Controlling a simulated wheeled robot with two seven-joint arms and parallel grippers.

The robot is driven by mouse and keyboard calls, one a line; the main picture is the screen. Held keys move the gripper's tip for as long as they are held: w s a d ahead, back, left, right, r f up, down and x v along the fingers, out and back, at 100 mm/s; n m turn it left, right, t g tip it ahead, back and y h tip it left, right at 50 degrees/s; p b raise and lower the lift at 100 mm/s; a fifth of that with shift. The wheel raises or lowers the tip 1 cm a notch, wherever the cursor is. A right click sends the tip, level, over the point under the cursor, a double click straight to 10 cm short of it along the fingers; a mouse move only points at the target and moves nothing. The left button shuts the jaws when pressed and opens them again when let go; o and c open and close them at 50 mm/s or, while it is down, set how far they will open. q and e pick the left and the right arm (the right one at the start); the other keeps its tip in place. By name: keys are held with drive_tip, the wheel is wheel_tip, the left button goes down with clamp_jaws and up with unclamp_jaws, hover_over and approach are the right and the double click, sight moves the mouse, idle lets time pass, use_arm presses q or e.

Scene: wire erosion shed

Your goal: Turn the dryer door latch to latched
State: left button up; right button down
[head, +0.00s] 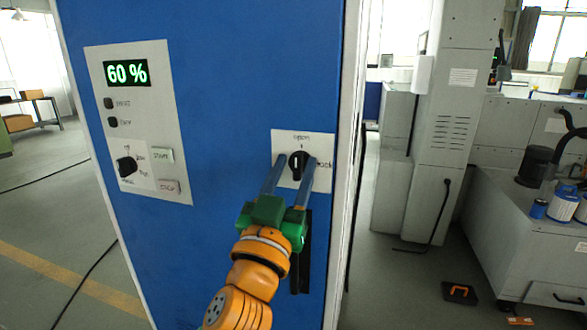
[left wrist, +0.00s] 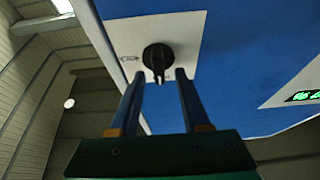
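The door latch is a small black rotary knob (head: 298,161) on a white plate (head: 318,180) on the blue dryer cabinet (head: 230,90). Its light pointer mark stands upright, toward the "open" label above; a second label, partly hidden, is at its right. My left gripper (head: 293,165) is open, with one blue finger on each side of the knob. In the left wrist view, the knob (left wrist: 157,56) lies just beyond and between the spread fingertips (left wrist: 160,74), with a gap on both sides. Contact is not visible. My right gripper is not in view.
A black vertical handle (head: 305,255) is below the latch, partly behind my left gripper. A control panel (head: 140,130) with a "60 %" display is at the left. The cabinet's right edge (head: 347,160) is close to the latch. Grey machines (head: 530,240) stand at the right.

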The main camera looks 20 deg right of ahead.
use_arm(q)
clamp_jaws()
drive_tip(key=m+h+p, duration=0.1)
drive_tip(key=m, duration=0.1)
drive_tip(key=m+g+p, duration=0.1)
drive_tip(key=m+p, duration=0.1)
drive_tip(key=shift+r+m+g+h, duration=0.2)
drive_tip(key=shift+m+g+h, duration=0.1)
drive_tip(key=shift+h, duration=0.1)
drive_tip(key=m+g+p, duration=0.2)
drive_tip(key=m+p, duration=0.2)
drive_tip(key=m, duration=0.1)
drive_tip(key=m+g+h+p, duration=0.1)
drive_tip(key=m+g+p, duration=0.1)
drive_tip(key=m+p, duration=0.3)
drive_tip(key=m+g+p, duration=0.2)
drive_tip(key=m+p, duration=0.2)
drive_tip(key=p, duration=0.1)
drive_tip(key=shift+m+h, duration=0.3)
drive_tip(key=shift+m, duration=0.1)
drive_tip(key=shift+d+f+m+g+y+p, duration=0.15)
drive_tip(key=shift+m+g+y+p, duration=0.35)
drive_tip(key=shift+m+p, duration=0.8)
drive_tip(key=shift+f+m, duration=0.15)
drive_tip(key=shift+m, duration=0.15)
drive_tip(key=shift+o, duration=0.4)
unclamp_jaws()
drive_tip(key=shift+f, duration=0.1)
